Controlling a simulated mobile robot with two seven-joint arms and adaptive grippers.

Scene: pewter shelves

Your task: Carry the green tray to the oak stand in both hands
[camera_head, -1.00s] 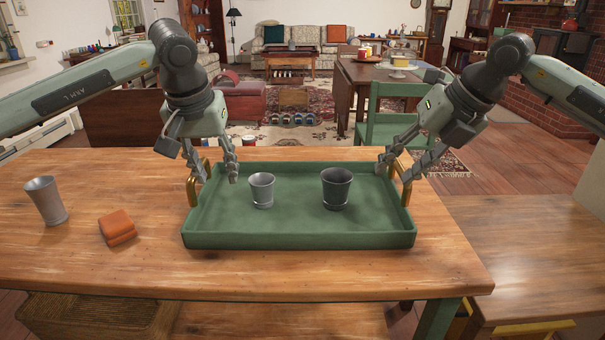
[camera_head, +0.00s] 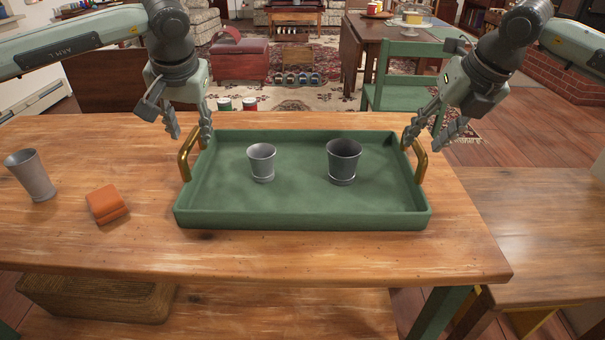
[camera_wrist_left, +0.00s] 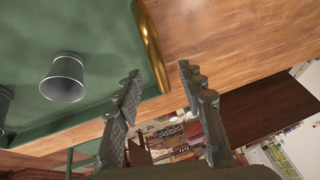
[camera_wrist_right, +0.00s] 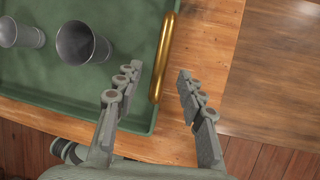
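The green tray (camera_head: 300,218) lies flat on the wooden table, with a brass handle at each end. On it stand a small grey cup (camera_head: 262,162) and a larger dark cup (camera_head: 343,161), both upright. My left gripper (camera_head: 190,136) is open above the left handle (camera_head: 184,160); the left wrist view shows this handle (camera_wrist_left: 150,45) ahead of its parted fingers. My right gripper (camera_head: 424,146) is open above the right handle (camera_head: 421,160); the right wrist view shows that handle (camera_wrist_right: 163,60) between the lines of its fingers. A wooden top (camera_head: 550,235), probably the oak stand, is at the right.
A metal cup (camera_head: 31,175) and a folded orange cloth (camera_head: 107,204) are on the table (camera_head: 270,258) left of the tray. A green chair (camera_head: 400,85) stands behind the table at the right. The wooden top at the right looks bare where seen.

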